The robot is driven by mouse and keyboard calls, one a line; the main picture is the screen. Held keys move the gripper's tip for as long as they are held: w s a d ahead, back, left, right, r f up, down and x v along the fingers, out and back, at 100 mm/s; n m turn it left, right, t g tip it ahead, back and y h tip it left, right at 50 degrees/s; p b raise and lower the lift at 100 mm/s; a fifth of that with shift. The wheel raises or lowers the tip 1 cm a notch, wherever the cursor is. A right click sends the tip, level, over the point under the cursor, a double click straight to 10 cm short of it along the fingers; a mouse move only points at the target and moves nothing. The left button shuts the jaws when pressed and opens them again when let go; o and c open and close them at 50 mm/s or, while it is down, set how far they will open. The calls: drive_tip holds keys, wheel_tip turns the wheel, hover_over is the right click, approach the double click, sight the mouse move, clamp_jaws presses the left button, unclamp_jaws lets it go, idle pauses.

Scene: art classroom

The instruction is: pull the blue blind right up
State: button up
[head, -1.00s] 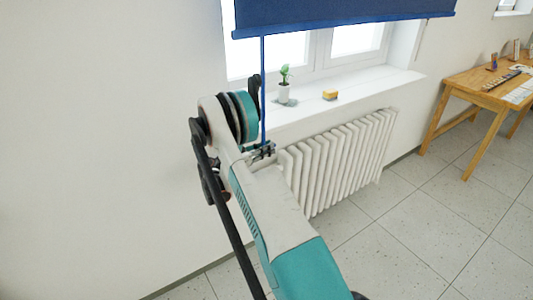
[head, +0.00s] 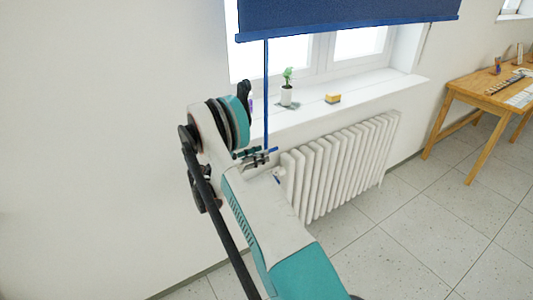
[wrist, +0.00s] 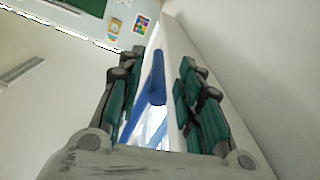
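The blue blind (head: 345,17) hangs over the upper part of the window in the head view. A thin blue pull cord (head: 266,95) hangs from near its left lower corner, past the sill, to my gripper (head: 257,156). My gripper is beside the left end of the radiator. In the wrist view my gripper (wrist: 160,95) is open, with its teal-padded fingers apart. A blue rod-like part of the pull (wrist: 158,80) shows between them, with visible gaps on both sides. Whether it lies fully within the finger reach, I cannot tell.
A white radiator (head: 335,165) stands below the window sill (head: 375,88). The sill holds a small potted plant (head: 287,92) and a yellow sponge-like block (head: 332,98). A wooden table (head: 458,88) stands at the right. The floor between is clear.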

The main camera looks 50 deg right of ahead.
drive_tip(key=v, duration=0.7)
drive_tip(key=shift+a, duration=0.35)
drive_tip(key=shift+w, duration=0.15)
